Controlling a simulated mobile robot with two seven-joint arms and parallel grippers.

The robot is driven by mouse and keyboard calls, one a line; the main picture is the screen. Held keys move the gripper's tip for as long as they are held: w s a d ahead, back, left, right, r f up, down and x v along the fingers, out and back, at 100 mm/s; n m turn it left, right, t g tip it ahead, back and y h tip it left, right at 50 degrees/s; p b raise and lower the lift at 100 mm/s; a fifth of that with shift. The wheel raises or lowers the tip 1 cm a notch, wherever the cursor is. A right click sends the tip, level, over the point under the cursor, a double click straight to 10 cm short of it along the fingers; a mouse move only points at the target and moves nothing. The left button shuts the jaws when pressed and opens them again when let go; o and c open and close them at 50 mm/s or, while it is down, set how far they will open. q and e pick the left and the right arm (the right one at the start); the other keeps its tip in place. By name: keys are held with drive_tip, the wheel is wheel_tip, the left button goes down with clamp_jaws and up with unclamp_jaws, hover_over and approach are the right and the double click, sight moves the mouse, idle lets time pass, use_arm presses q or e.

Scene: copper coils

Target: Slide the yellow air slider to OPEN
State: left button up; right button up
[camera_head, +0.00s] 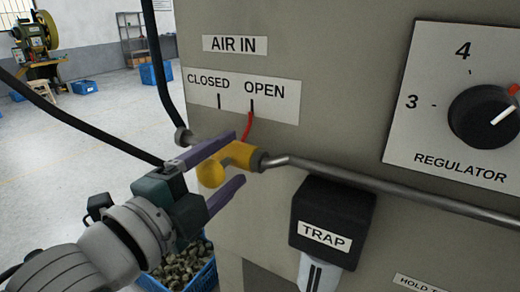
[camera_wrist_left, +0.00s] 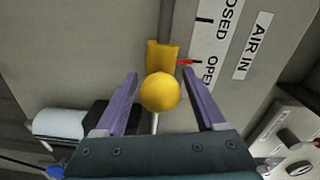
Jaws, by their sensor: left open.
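The yellow air slider (camera_head: 240,154) sits on a grey metal pipe, with a round yellow knob (camera_head: 210,171) facing me. Its red pointer (camera_head: 247,127) rises to the black mark under OPEN on the CLOSED/OPEN label (camera_head: 270,98). My left gripper (camera_head: 238,157) is open, with one purple finger above the slider and one below. In the left wrist view, the knob (camera_wrist_left: 160,93) lies between the open fingers (camera_wrist_left: 160,73), with a visible gap on each side. The red pointer (camera_wrist_left: 188,62) shows beside the word OPEN, which is partly hidden by a finger.
The pipe (camera_head: 340,172) runs right across the grey panel. A black TRAP unit (camera_head: 333,220) hangs just below it, right of my gripper. The regulator dial (camera_head: 485,117) is at the right. A blue crate of metal pieces (camera_head: 205,275) stands below. The floor at the left is mostly clear.

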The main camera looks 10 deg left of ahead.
use_arm(q)
drive_tip(key=b+v, duration=0.1)
drive_tip(key=v, duration=0.7)
drive_tip(key=shift+s+a, duration=0.1)
drive_tip(key=shift+s, duration=0.15)
drive_tip(key=shift+s+a+r, duration=0.1)
drive_tip(key=shift+s+a, duration=0.15)
drive_tip(key=shift+s, duration=0.4)
